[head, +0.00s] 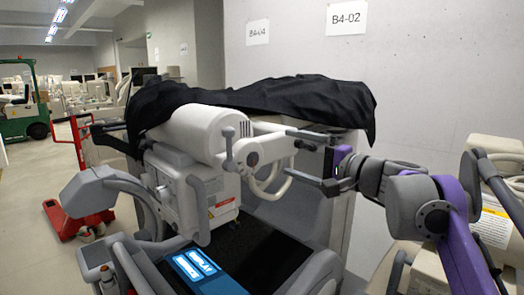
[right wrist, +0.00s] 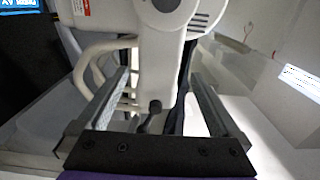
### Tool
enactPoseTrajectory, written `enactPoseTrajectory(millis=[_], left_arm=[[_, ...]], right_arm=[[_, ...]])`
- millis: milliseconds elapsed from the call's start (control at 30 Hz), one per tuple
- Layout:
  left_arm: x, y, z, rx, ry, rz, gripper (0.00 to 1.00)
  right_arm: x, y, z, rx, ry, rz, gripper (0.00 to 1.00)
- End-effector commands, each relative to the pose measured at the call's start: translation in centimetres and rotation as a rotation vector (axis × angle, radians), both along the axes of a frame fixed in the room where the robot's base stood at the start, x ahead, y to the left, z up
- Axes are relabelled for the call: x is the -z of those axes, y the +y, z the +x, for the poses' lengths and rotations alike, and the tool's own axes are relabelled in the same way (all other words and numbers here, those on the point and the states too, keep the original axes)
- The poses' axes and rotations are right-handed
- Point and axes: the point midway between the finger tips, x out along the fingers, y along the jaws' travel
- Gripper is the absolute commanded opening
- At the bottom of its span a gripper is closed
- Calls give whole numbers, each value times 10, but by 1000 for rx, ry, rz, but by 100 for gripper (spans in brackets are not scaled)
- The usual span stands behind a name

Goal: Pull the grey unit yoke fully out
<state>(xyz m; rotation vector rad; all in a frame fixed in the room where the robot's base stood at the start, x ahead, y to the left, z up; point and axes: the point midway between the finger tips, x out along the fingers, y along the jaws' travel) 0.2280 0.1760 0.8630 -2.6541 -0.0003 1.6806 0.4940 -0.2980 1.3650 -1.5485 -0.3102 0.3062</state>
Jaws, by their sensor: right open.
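The grey unit (head: 190,185) is a pale grey wheeled machine with a thick cylindrical housing. Its yoke (head: 272,149) is the pale arm at the housing's right end, beside a small upright knob. In the right wrist view the yoke (right wrist: 158,55) passes between the fingers, with a dark round-ended knob (right wrist: 155,106) below. My right gripper (head: 291,153), on the purple arm, is open, one finger on each side of the yoke's end. It also shows in the right wrist view (right wrist: 160,85). I cannot tell whether either finger touches it. My left gripper is not in view.
A black cloth (head: 265,97) drapes over equipment behind the unit. A grey wall stands close behind. Another pale machine (head: 495,215) stands at the right. A red pallet jack (head: 75,218) and a green forklift (head: 22,112) are at the left, with open floor between.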

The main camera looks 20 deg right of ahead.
Motion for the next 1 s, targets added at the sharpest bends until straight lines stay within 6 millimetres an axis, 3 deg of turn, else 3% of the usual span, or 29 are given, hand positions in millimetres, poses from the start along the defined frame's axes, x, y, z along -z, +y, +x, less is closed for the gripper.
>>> enactPoseTrajectory(millis=[500,700,1000], left_arm=[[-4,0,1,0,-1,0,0],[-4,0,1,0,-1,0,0],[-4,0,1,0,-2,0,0]], right_arm=[[0,36,80,-5,1,1,100],[1,41,93,-3,2,-1,100],[1,41,95,-2,2,-1,98]])
